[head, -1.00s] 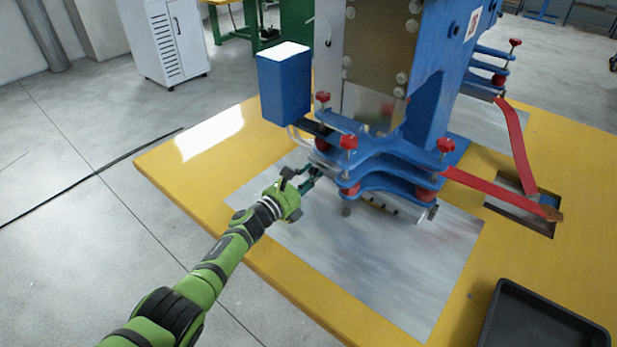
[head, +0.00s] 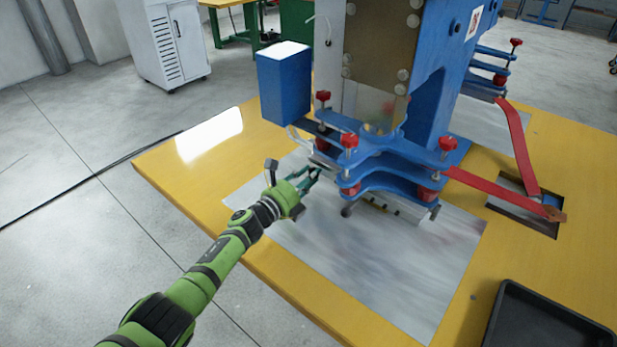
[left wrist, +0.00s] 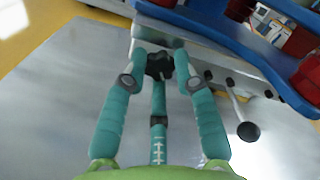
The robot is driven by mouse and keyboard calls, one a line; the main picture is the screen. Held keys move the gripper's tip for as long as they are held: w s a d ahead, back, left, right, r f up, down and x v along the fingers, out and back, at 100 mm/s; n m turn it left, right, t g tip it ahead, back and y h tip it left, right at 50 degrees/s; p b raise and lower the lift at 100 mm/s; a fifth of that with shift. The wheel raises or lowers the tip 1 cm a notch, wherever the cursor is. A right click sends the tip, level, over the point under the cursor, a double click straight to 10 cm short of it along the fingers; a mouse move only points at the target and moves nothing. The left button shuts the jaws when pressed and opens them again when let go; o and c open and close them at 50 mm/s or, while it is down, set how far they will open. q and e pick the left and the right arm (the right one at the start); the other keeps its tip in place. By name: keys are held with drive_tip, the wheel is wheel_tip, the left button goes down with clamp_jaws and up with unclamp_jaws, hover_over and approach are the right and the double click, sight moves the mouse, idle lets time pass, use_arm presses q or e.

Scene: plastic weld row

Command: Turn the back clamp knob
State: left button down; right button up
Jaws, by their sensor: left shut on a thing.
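The back clamp knob (left wrist: 160,66) is black and lobed, at the near edge of the blue machine's lower clamp in the left wrist view. My left gripper (left wrist: 159,62) has its teal fingers around it, one on each side, with the third finger below; it is shut on the knob. In the head view my left gripper (head: 316,173) reaches the left end of the clamp from the left, and the knob is too small and covered to make out. The blue clamp plates (head: 385,182) carry red knobs on top. My right gripper is out of view.
A lever with a black ball (left wrist: 248,130) sticks out right of my fingers; the ball also shows in the head view (head: 347,211). A grey metal sheet (head: 390,270) lies bare on the yellow table (head: 185,180). A black tray (head: 505,310) stands front right.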

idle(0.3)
use_arm(q)
drive_tip(key=c, duration=1)
unclamp_jaws()
drive_tip(key=shift+o, duration=0.2)
drive_tip(key=shift+s+a+f, duration=0.1)
drive_tip(key=shift+s+a, duration=0.35)
drive_tip(key=v, duration=1)
drive_tip(key=shift+s+a, duration=0.1)
drive_tip(key=shift+s, duration=0.25)
